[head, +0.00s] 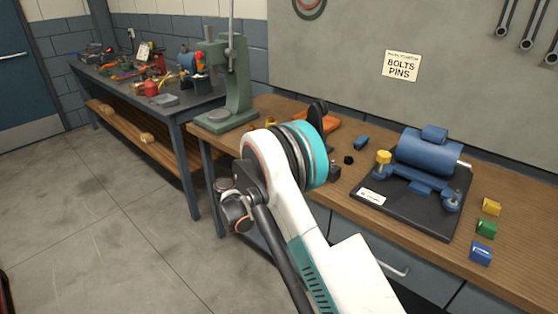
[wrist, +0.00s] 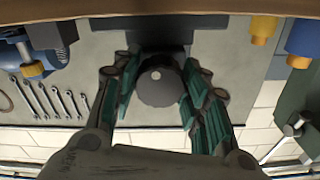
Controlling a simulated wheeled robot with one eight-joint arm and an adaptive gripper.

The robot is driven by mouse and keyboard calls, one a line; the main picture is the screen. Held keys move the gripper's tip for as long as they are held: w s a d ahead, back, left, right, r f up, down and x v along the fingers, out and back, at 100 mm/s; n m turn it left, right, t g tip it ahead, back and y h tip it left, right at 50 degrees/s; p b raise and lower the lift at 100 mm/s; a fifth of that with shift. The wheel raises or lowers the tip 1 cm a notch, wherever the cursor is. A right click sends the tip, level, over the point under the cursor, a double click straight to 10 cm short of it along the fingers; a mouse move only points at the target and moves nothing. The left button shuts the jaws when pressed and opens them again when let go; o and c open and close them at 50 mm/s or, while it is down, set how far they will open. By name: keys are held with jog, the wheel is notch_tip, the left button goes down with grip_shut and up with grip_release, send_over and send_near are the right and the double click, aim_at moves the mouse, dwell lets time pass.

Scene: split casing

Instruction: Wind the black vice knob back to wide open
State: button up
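The round black vice knob (wrist: 157,88) shows in the middle of the wrist view, with a small light dot on its face. Behind it is a dark block of the vice (wrist: 160,30). My gripper (wrist: 158,74) has its green-padded fingers spread, one on each side of the knob. A gap shows between the left finger and the knob. The right finger is close to the knob, and I cannot tell if it touches. In the head view my arm hides the knob and most of the vice, and my gripper's fingers do not show.
A blue motor on a black base plate (head: 381,202) stands right of my arm on the wooden bench. Yellow, green (head: 486,229) and blue blocks lie farther right. A green drill press (head: 236,85) stands at the bench's left end. The floor (head: 120,220) at left is clear.

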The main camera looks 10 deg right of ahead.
jog(key=c, duration=0.3)
